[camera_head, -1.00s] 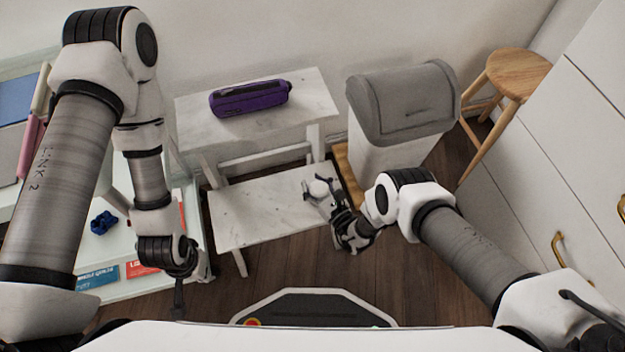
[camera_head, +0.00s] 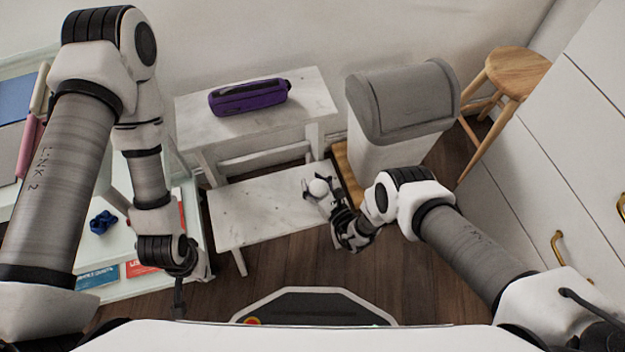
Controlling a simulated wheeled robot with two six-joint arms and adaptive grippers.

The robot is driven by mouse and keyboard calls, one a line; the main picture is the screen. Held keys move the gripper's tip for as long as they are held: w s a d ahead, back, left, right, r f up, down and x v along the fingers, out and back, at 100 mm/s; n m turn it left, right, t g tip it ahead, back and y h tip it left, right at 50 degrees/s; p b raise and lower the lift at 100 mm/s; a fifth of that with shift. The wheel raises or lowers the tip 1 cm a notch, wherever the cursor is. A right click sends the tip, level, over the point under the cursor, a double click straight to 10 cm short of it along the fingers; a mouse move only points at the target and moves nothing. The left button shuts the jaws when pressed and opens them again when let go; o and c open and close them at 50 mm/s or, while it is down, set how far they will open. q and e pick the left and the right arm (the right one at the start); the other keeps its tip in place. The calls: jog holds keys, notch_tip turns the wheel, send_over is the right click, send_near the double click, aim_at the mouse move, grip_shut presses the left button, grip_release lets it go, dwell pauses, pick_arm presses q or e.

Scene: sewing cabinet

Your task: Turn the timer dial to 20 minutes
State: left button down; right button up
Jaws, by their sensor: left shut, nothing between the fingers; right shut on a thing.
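The timer (camera_head: 319,187) shows as a small round white thing on the low white bench step, near its right end. My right gripper (camera_head: 318,193) is at the timer with its fingers closed around it. The dial's marks are too small to read. My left gripper (camera_head: 179,308) hangs at the lower left, far from the timer, shut and empty.
The low white step (camera_head: 250,212) stands before a taller white bench with a purple case (camera_head: 248,97). A grey-lidded white bin (camera_head: 400,105) and wooden stool (camera_head: 518,75) stand at right. A glass shelf with a dark blue object (camera_head: 103,222) is at left.

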jog(key=o, duration=1.1)
jog(key=shift+c, duration=0.2)
jog(key=v, duration=1.2)
